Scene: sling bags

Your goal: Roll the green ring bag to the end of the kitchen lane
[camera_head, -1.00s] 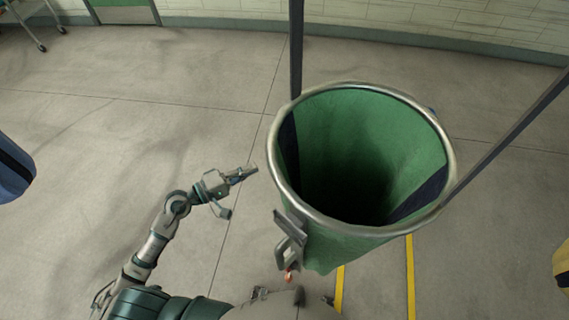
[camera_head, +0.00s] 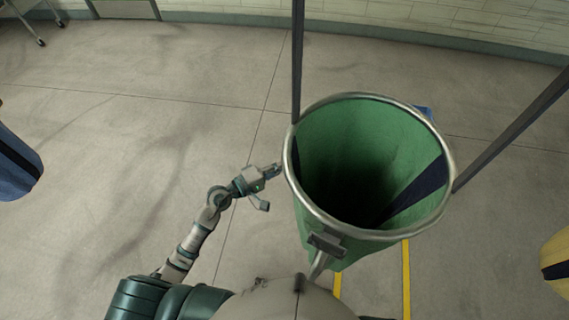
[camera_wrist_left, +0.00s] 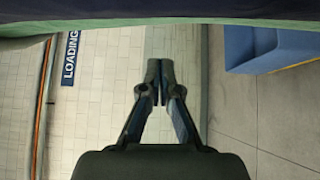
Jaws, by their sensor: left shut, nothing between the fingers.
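The green bag (camera_head: 335,160) hangs open-mouthed right of centre in the head view, its metal ring (camera_head: 289,180) held by dark straps. My left gripper (camera_head: 277,170) is at the ring's left side; I cannot tell whether it touches. In the left wrist view the left gripper (camera_wrist_left: 160,78) has its fingers together and nothing between them. A green and navy edge (camera_wrist_left: 150,24) runs across the top there. A grey metal piece (camera_head: 328,243) sits at the near rim. I cannot make out my right gripper.
A navy and blue bag (camera_head: 15,165) is at the left edge, a yellow one (camera_head: 558,262) at the right edge. Yellow floor lines (camera_head: 406,280) run below the green bag. The wrist view shows a blue block (camera_wrist_left: 265,45) and a LOADING sign (camera_wrist_left: 70,58).

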